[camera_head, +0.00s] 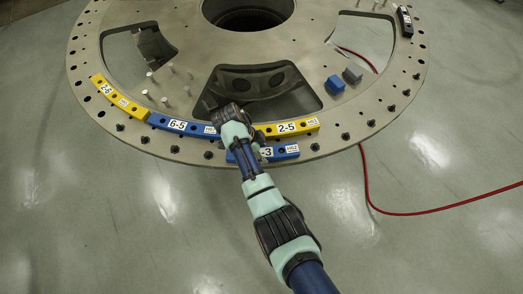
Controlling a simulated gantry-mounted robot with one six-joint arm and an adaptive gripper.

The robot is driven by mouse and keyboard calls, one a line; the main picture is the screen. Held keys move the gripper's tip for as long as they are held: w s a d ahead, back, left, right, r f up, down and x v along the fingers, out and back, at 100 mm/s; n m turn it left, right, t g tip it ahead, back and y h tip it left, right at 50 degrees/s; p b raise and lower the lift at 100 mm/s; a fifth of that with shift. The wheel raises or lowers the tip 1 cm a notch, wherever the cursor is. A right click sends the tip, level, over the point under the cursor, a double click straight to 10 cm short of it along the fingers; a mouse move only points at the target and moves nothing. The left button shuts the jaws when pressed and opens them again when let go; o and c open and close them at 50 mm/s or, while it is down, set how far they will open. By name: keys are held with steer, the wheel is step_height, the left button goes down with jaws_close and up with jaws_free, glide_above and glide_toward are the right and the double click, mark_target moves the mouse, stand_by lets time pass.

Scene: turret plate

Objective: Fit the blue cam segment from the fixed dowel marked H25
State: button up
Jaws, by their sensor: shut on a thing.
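A blue cam segment (284,153) with a white label ending in "-3" and a small tag is at the near rim of the turret plate (330,118). My gripper (263,150) is shut on it near its middle, partly hidden by my arm. The segment lies just in front of a yellow segment (291,127) marked 2-5. I cannot tell whether it touches the plate. Another blue segment (180,125), marked 6-5, lies along the rim to the left. The small tags are too blurred to read surely, and I cannot make out H25.
A yellow segment (118,98) marked 2-6 lies at the left rim and a black one (405,21) at the far right. Upright pins (164,100) stand on the left. A blue block (335,84) and a grey block (352,75) sit right. A red cable (440,211) crosses the floor.

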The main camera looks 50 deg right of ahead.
steer(key=o, duration=1.5)
steer(key=shift+o, duration=0.2)
steer(key=v, duration=0.7)
steer(key=shift+w+r, duration=0.1)
steer(key=shift+r, duration=0.2)
steer(key=shift+a, duration=0.1)
